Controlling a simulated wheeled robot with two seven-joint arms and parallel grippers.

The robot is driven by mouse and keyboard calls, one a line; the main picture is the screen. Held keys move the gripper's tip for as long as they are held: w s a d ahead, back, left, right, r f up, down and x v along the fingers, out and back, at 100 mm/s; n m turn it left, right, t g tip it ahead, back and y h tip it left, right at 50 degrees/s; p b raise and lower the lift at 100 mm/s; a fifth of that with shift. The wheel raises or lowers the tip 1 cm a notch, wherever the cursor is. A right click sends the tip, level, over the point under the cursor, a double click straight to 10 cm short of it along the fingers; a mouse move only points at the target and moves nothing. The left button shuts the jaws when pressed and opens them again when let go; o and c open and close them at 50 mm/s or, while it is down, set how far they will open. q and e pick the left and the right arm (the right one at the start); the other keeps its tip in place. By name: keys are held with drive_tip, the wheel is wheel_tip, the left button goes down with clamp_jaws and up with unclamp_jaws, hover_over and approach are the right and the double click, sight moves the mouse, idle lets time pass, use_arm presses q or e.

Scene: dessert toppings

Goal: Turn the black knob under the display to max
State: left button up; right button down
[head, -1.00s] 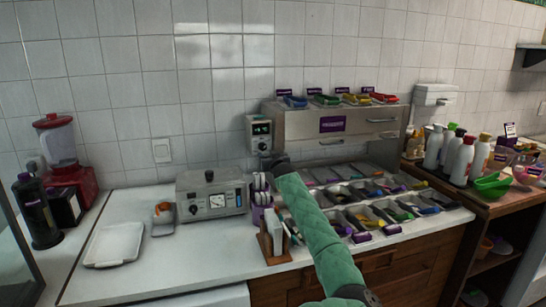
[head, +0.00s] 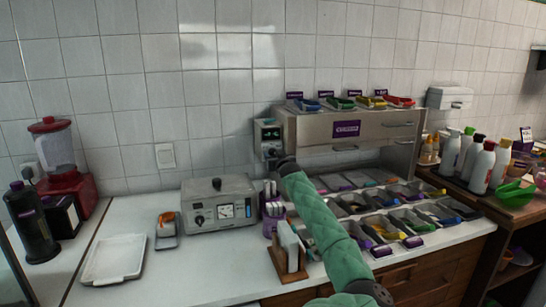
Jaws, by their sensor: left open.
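A small wall-mounted control box with a lit display (head: 268,133) is left of the steel topping station. The black knob (head: 270,153) sits on the box under the display. Its pointer setting is too small to read. My left gripper (head: 279,163), dark and small at the end of a green padded arm, is just below and right of the knob in the picture. The fingers are open and mostly hidden by the arm's end. I cannot tell whether they touch the knob. My right gripper is out of view.
A grey countertop machine (head: 220,205) with its own dials stands left of the box. Topping trays (head: 385,222) lie to the right.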

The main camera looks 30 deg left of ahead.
use_arm(q)
drive_tip(key=shift+d+r, duration=0.1)
drive_tip(key=shift+r, duration=0.05)
drive_tip(key=shift+c, duration=0.6)
drive_tip(key=c, duration=0.8)
drive_tip(key=m, duration=0.3)
drive_tip(key=shift+c, duration=0.2)
drive_tip(key=o, duration=1)
drive_tip(key=shift+c, duration=0.2)
